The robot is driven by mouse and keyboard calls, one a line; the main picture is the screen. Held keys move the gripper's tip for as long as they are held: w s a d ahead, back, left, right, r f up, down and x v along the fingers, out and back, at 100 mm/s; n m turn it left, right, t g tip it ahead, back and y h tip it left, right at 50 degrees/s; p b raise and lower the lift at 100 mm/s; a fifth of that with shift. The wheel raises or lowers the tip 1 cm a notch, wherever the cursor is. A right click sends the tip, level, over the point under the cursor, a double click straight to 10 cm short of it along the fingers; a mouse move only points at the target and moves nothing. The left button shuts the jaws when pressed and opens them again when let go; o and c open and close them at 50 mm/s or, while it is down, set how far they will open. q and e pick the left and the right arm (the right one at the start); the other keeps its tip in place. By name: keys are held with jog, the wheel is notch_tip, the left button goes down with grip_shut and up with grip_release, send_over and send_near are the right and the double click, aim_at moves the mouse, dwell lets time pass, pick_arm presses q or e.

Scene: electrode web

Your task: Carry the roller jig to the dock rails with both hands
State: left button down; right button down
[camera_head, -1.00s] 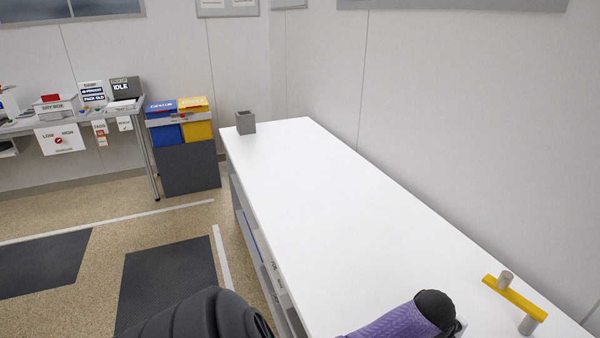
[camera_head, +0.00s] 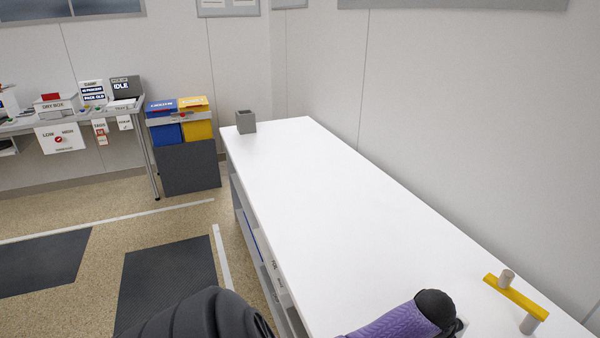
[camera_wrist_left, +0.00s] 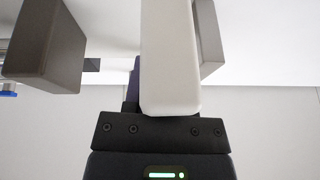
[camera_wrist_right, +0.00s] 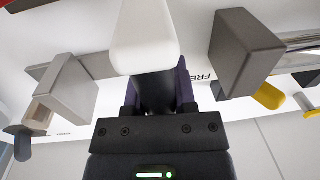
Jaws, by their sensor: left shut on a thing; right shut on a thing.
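In the left wrist view, my left gripper (camera_wrist_left: 160,98) is shut on a pale rounded bar (camera_wrist_left: 170,55), which looks like a handle of the roller jig. In the right wrist view, my right gripper (camera_wrist_right: 158,92) is shut on a similar pale bar (camera_wrist_right: 145,40). Grey blocks flank the bars in the left wrist view (camera_wrist_left: 45,45) and the right wrist view (camera_wrist_right: 245,50); I cannot tell whether they belong to the jig. I cannot pick out the dock rails.
A long white table (camera_head: 310,210) runs along the wall, mostly bare. A grey open box (camera_head: 246,122) stands at its far end. A yellow bar with grey cylinders (camera_head: 515,297) is at the near right. Blue and yellow bins (camera_head: 182,120) and a side bench (camera_head: 75,120) stand at left.

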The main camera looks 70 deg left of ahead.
pick_arm(q)
jog(key=shift+c, duration=2.2)
grip_release()
jog(key=shift+s+f, duration=0.25)
jog(key=shift+f, duration=0.1)
pick_arm(e)
jog(key=shift+c, duration=2.1)
grip_release()
jog(key=shift+s+f, duration=0.15)
jog(key=shift+f, duration=0.1)
pick_arm(q)
jog(key=o, duration=0.4)
jog(key=shift+d, duration=0.1)
pick_arm(e)
jog(key=shift+r, duration=0.1)
pick_arm(q)
jog(key=shift+o, duration=0.2)
pick_arm(e)
jog(key=o, duration=0.4)
